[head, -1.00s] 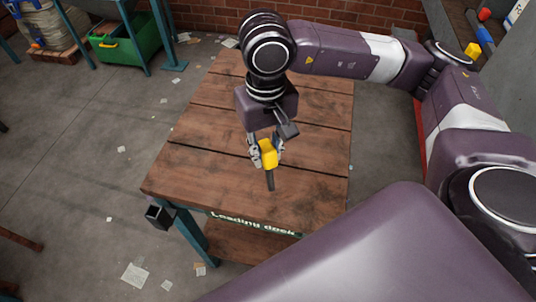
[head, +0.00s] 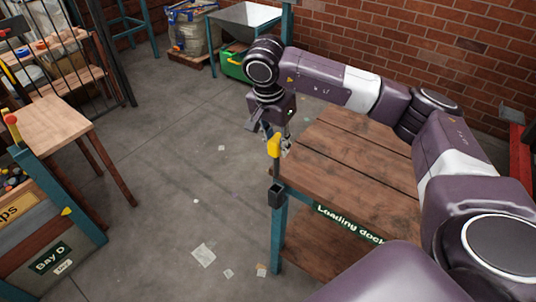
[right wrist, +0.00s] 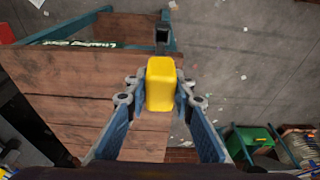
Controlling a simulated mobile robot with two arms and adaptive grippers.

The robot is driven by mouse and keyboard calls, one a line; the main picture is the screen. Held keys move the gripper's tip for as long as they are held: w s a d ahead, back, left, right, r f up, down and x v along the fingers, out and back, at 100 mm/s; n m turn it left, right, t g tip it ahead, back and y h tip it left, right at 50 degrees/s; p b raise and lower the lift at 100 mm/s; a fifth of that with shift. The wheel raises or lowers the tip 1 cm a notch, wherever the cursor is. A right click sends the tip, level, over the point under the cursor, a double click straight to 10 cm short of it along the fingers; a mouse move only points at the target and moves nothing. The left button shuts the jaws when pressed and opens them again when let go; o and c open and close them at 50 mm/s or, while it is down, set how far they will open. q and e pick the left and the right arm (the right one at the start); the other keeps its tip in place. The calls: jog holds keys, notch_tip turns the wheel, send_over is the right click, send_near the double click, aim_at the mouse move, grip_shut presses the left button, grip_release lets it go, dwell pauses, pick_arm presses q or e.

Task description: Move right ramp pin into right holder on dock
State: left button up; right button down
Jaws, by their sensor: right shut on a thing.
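The pin has a yellow head (head: 274,145) and a dark shaft. My right gripper (head: 279,142) is shut on the head and holds the pin about upright at the near left corner of the loading dock (head: 365,150). A black square holder (head: 276,195) is fixed at that corner. The shaft points down just above the holder; whether its tip touches or enters cannot be told. In the right wrist view the yellow head (right wrist: 160,85) sits between the fingers, the shaft is hidden, and the holder (right wrist: 162,34) shows beyond it. My left gripper is not in view.
The dock top is bare. A wooden side table (head: 55,125) and a Bay D panel (head: 55,240) stand at the left. A green bin (head: 235,66) is at the back. Open floor with paper scraps lies left of the dock.

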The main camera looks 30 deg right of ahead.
aim_at(278, 159)
jog(key=shift+w+d+f+b, duration=0.1)
jog(key=shift+d+f+b, duration=0.15)
jog(key=shift+f, duration=0.2)
jog(key=shift+w+d+f+b, duration=0.1)
jog(key=shift+d+f+b, duration=0.1)
jog(key=shift+f, duration=0.55)
jog(key=shift+a+f+b, duration=0.2)
jog(key=shift+f+b, duration=0.65)
jog(key=shift+f, duration=0.3)
jog(key=shift+f+b, duration=0.3)
jog(key=shift+f, duration=0.6)
pick_arm(q)
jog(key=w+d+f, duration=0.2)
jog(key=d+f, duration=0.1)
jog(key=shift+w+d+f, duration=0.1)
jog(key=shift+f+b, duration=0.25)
jog(key=shift+b, duration=0.15)
